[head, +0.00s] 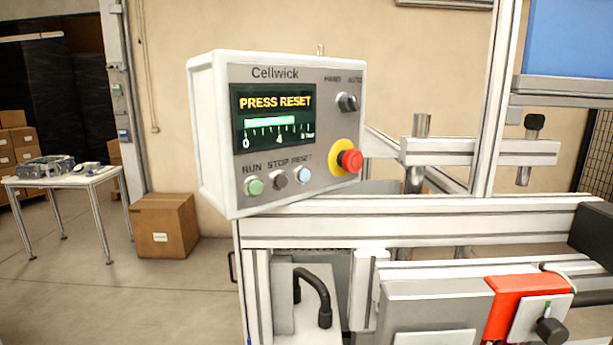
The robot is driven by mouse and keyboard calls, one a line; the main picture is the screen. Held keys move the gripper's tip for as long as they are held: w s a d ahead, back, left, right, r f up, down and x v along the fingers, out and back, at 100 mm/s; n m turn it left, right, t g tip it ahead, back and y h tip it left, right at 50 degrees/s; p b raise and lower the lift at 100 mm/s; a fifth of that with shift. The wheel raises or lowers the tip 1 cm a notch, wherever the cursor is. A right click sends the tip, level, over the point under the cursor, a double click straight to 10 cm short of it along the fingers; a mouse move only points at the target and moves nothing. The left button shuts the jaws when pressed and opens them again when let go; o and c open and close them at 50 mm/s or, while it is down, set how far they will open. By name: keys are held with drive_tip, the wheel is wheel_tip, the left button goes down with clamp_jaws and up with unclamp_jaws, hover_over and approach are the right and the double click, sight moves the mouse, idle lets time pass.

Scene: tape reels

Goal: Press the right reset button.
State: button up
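A white control box (208,135) with a grey front panel, marked Cellwick, stands on an aluminium frame in the head view. Its screen (273,117) reads PRESS RESET. Below the screen is a row of three buttons: a green RUN button (255,187), a dark STOP button (279,179) and a light blue RESET button (302,175) at the right of the row. A red mushroom button (350,160) on a yellow ring is up and right of RESET. A black selector knob (346,102) is above it. My gripper is not in view.
Aluminium rails (400,222) run right from under the box. A red block (517,297) and a grey unit (430,300) sit low at the right. A cardboard box (164,226) and a white table (64,180) stand at the left. The space before the panel looks clear.

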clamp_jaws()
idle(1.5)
